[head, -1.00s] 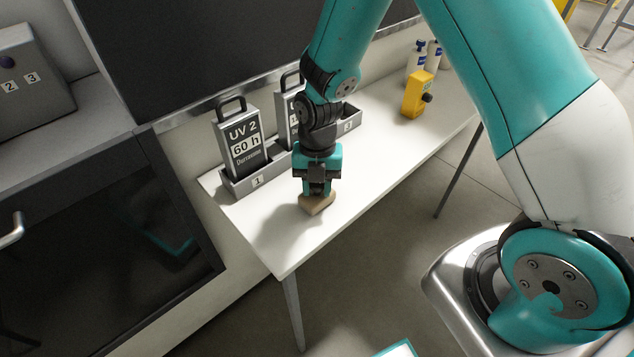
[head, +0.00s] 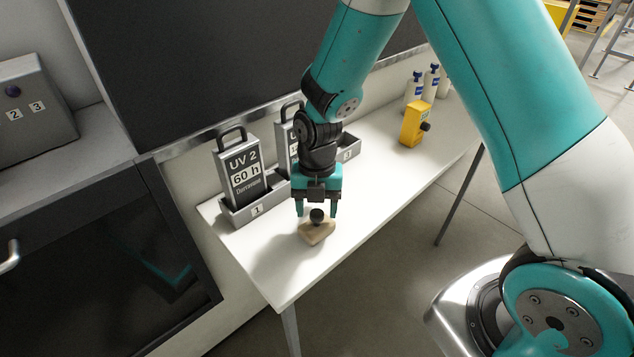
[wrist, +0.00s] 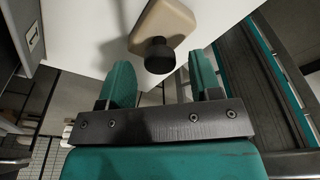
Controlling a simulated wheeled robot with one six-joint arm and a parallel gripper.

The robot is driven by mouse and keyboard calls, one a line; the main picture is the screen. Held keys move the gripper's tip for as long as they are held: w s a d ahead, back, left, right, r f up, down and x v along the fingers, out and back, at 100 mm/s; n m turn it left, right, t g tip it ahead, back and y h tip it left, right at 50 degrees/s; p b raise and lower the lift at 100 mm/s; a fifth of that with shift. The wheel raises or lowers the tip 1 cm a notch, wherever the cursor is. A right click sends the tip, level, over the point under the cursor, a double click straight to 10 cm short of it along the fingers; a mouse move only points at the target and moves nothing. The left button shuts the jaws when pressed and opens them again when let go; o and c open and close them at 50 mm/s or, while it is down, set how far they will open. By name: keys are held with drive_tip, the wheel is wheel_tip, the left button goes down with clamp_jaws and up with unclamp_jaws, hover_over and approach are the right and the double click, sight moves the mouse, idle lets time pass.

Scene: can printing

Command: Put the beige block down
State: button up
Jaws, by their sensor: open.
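The beige block (head: 316,234), with a round dark knob on top, rests on the white table (head: 290,268) near its left end. It also shows in the wrist view (wrist: 153,27), with the black knob toward my gripper. My gripper (head: 317,212) is open just above the block, its two teal fingers apart on either side of the knob. In the wrist view my gripper (wrist: 161,82) shows nothing held between the fingers.
Grey upright UV cassettes (head: 241,172) stand in numbered holders behind and left of the block. A yellow device (head: 413,124) and white bottles (head: 432,82) stand farther along the table. The table's front edge is close to the block; the tabletop between block and yellow device is clear.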

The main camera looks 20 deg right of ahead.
wheel_tip(320, 180, up, 9)
drive_tip(key=w+b, duration=0.1)
drive_tip(key=s+a+r+m+y, duration=0.1)
drive_tip(key=s+a+r+m, duration=0.1)
drive_tip(key=s+r+m, duration=0.4)
drive_tip(key=s+a+r+m+t+y, duration=0.1)
drive_tip(key=s+r+m, duration=0.5)
drive_tip(key=s+m, duration=0.8)
drive_tip(key=a+m+y, duration=0.1)
drive_tip(key=m, duration=0.2)
drive_tip(key=shift+a+r+m+t, duration=0.3)
drive_tip(key=shift+a+r, duration=0.1)
